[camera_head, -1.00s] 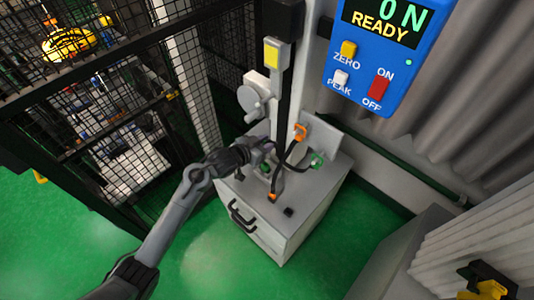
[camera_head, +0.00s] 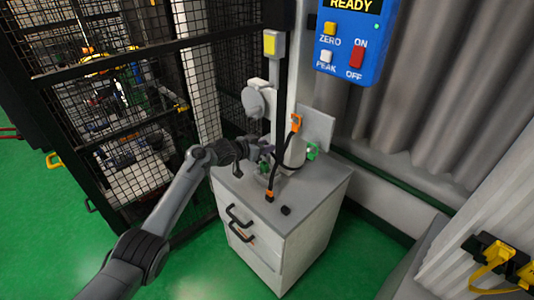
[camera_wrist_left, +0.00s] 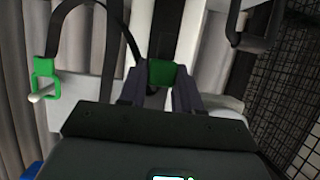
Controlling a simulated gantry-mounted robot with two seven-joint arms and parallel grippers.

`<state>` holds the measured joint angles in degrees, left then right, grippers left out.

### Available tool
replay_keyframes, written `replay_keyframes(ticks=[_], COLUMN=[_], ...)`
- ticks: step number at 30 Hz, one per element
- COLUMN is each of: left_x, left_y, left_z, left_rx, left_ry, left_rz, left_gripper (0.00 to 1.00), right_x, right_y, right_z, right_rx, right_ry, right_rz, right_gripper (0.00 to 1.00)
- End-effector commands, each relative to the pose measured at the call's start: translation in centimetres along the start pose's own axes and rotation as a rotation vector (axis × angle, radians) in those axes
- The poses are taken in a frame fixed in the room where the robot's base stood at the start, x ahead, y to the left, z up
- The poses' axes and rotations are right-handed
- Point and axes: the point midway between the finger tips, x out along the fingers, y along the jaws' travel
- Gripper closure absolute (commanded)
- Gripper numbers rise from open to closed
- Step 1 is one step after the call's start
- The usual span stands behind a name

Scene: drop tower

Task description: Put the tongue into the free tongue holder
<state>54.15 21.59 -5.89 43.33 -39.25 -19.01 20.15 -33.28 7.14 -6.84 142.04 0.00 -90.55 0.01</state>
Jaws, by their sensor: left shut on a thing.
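My left gripper (camera_head: 264,150) reaches over the grey cabinet top from the left, beside the dark upright post. In the left wrist view its two dark fingers (camera_wrist_left: 160,92) are shut on a green piece (camera_wrist_left: 160,73), which looks like the tongue. Black webbing runs near it. A second green piece (camera_wrist_left: 43,85) with a pale pin stands on a light plate at the left; it also shows in the head view (camera_head: 312,151). An orange piece (camera_head: 296,122) sits above it, and another orange piece (camera_head: 270,197) is at the strap's lower end. Which holder is free I cannot tell.
The cabinet (camera_head: 285,225) has black handles on its front. A black mesh cage (camera_head: 110,120) stands at the left. A blue control box (camera_head: 350,40) hangs before a grey curtain. Yellow and black fittings (camera_head: 490,255) are at the lower right. Green floor is open in front.

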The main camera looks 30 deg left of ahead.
Motion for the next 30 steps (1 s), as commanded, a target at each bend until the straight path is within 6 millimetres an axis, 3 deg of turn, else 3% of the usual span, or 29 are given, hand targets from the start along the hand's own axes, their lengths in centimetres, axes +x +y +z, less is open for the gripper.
replay_keyframes(ticks=[14,30], left_x=[-0.7,-1.3], left_y=[2.7,6.2], left_z=[0.7,2.1], left_rx=[-0.001,0.000], left_ry=[-0.002,-0.001], left_rz=[0.001,0.001], left_gripper=[0.84,0.84], right_x=[-3.0,-4.8], right_y=[-0.1,0.2], right_z=[-1.2,-1.5], right_rx=[0.008,-0.003], right_ry=[0.007,0.002], right_rz=[-0.007,0.001], right_gripper=[0.57,0.57])
